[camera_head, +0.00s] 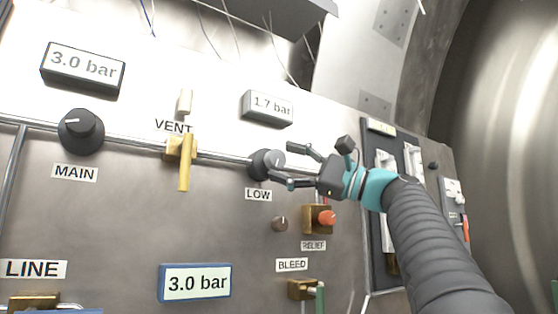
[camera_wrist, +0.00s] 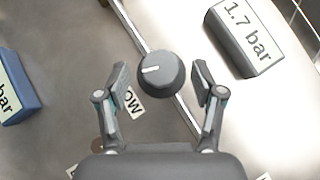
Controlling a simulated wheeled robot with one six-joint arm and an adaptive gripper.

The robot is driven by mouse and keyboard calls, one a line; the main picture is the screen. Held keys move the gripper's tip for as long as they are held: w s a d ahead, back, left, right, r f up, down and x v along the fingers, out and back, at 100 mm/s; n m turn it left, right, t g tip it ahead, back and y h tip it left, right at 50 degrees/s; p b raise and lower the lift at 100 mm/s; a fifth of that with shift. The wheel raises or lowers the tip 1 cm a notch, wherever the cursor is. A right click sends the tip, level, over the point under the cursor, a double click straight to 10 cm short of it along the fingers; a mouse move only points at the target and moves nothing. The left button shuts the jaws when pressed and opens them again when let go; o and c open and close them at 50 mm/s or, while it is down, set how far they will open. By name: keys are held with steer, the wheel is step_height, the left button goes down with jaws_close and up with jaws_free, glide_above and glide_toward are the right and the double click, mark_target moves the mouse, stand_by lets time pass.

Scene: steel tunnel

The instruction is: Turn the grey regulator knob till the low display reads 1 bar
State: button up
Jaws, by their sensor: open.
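The grey regulator knob (camera_head: 266,164) sits on the panel above the LOW label (camera_head: 258,195). It has a white pointer mark and also shows in the wrist view (camera_wrist: 160,74). The low display (camera_head: 267,107) above it reads 1.7 bar; it also shows in the wrist view (camera_wrist: 243,37). My gripper (camera_head: 280,165) is open, its fingers on either side of the knob. In the wrist view my gripper (camera_wrist: 160,82) shows gaps between both fingertips and the knob. One finger partly covers the LOW label in the wrist view.
The MAIN knob (camera_head: 81,131) and its 3.0 bar display (camera_head: 82,69) are at the left. A yellow VENT handle (camera_head: 184,165) stands left of the grey knob. The orange-red RELIEF knob (camera_head: 326,217) is just below my gripper. A blue-framed display (camera_head: 195,283) reads 3.0 bar.

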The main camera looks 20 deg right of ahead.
steer(key=v, duration=1)
steer(key=shift+f, duration=0.15)
steer(key=w+a+f+g+h, duration=0.1)
steer(key=a+f+h, duration=0.45)
steer(key=f, duration=0.75)
steer(key=a+f+h, duration=0.4)
steer(key=a+f, duration=0.3)
steer(key=f, duration=0.5)
steer(key=s+f+n+g+h, duration=0.1)
steer(key=s+f+n+h, duration=0.2)
steer(key=s+f, duration=0.3)
steer(key=s+d+f+n+g+h, duration=0.1)
steer(key=s+f, duration=0.5)
steer(key=f, duration=1)
steer(key=s+d+f+n+g+h, duration=0.1)
steer(key=s+f+n+h, duration=0.4)
steer(key=f, duration=0.7)
steer(key=shift+s+d+n+g, duration=0.25)
steer(key=shift+s+n+g, duration=0.35)
steer(key=shift+n+g, duration=0.3)
steer(key=shift+h, duration=0.25)
